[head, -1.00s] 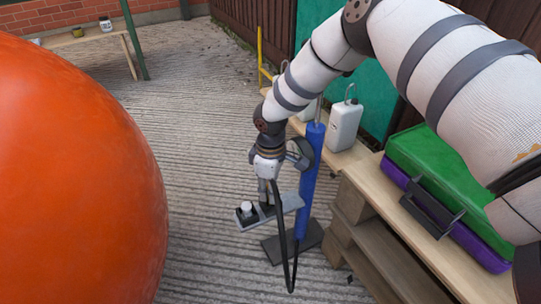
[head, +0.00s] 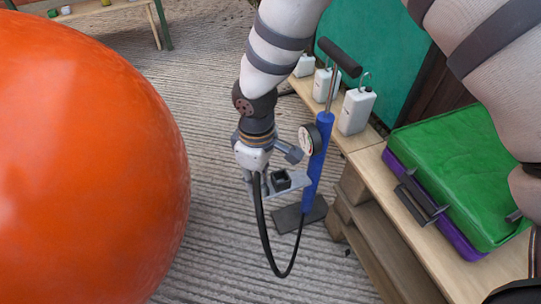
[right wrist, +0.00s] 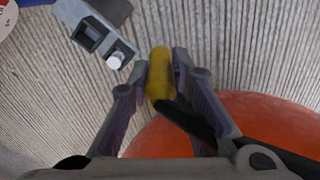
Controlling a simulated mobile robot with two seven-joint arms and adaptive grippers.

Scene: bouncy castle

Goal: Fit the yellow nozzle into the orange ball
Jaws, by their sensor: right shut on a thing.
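The yellow nozzle (right wrist: 159,72) is between the fingers of my right gripper (right wrist: 160,80) in the right wrist view, with the black hose (right wrist: 195,122) running from its near end. In the head view my right gripper (head: 256,183) is over the ground between the orange ball (head: 85,170) and the blue pump (head: 318,160). It hides the nozzle there. The orange ball fills the left of the head view and also shows below the nozzle in the right wrist view (right wrist: 255,112). No opening in the ball shows. My left gripper is not in view.
A grey bracket (head: 291,182) on the pump lies beside my right gripper; the right wrist view shows its sockets and a white piece (right wrist: 115,61). A wooden bench (head: 372,158) with white bottles (head: 356,110) and a green-purple case (head: 455,170) stands right. Ground between ball and pump is open.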

